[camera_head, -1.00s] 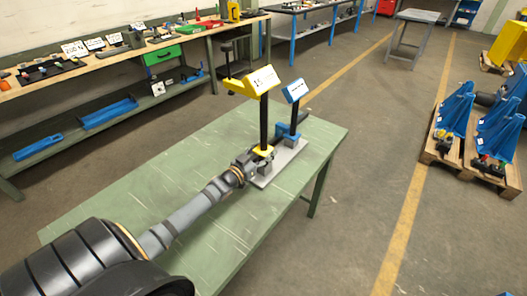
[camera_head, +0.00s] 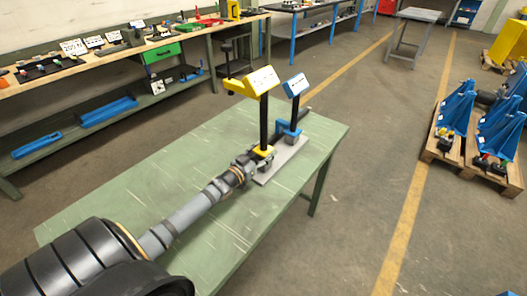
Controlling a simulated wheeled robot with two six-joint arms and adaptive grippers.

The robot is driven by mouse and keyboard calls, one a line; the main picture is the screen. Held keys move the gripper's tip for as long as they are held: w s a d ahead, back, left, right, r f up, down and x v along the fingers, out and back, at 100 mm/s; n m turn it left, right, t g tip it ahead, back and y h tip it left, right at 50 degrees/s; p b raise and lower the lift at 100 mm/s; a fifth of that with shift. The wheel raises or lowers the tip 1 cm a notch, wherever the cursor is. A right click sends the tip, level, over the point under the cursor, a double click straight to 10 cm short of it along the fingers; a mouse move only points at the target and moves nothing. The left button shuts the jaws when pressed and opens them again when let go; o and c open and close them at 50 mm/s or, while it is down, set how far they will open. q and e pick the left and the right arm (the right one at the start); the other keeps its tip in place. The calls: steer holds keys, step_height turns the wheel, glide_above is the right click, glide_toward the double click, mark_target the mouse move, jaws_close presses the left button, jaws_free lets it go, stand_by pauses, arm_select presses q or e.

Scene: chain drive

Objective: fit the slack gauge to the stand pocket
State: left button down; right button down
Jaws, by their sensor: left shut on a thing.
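A yellow-headed piece (camera_head: 253,81) with a white label stands upright on a black post with a yellow foot, over a grey plate (camera_head: 288,157) on the green table. My left gripper (camera_head: 256,162) is shut at the yellow foot, at the plate's near left edge. A smaller blue-headed piece (camera_head: 296,86) on a dark post with a blue foot (camera_head: 288,134) stands behind it on the plate. I cannot tell for sure which piece is the slack gauge. The stand pocket and the fingertips are too small or hidden to make out. My right gripper does not show.
A dark rod shows behind the blue foot. A wooden bench (camera_head: 110,62) with parts and signs stands at the back left. Pallets (camera_head: 470,165) with blue brackets stand on the floor at right.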

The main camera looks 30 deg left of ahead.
arm_select(q)
steer(key=shift+w+d, duration=0.1)
steer(key=shift+r, duration=0.1)
stand_by(0.3)
steer(key=shift+r+p, duration=1)
steer(key=shift+r, duration=0.15)
steer(key=shift+f+b, duration=1.3)
steer(key=shift+f, duration=0.05)
stand_by(0.9)
